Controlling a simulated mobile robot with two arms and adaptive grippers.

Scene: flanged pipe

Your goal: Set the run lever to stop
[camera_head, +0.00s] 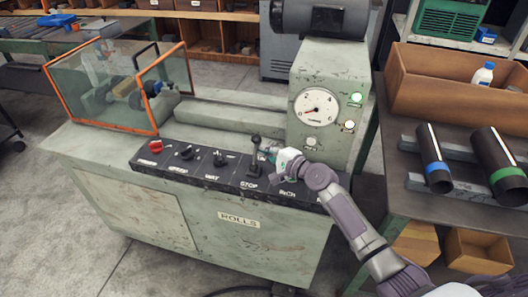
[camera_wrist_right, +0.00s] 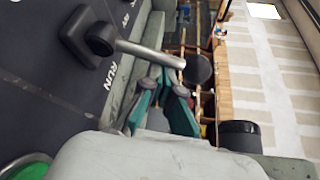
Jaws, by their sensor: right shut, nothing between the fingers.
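The run lever (camera_head: 254,155) stands up from the dark control panel of the grey-green machine, its round black knob at the top. The word STOP is printed on the panel's near side below it. In the right wrist view the lever (camera_wrist_right: 150,53) shows as a grey rod with a black knob, its square base beside the word RUN. My right gripper (camera_head: 266,151) is shut and empty, just right of the lever near its knob. In the right wrist view its teal fingers (camera_wrist_right: 164,92) lie close to the knob; contact cannot be told. My left gripper is out of view.
The panel also has a red button (camera_head: 155,146) and rotary switches (camera_head: 220,157) left of the lever. A gauge housing (camera_head: 317,107) rises behind my right gripper. A table (camera_head: 400,185) with pipes (camera_head: 434,160) stands at right. A guard (camera_head: 118,88) covers the machine's left end.

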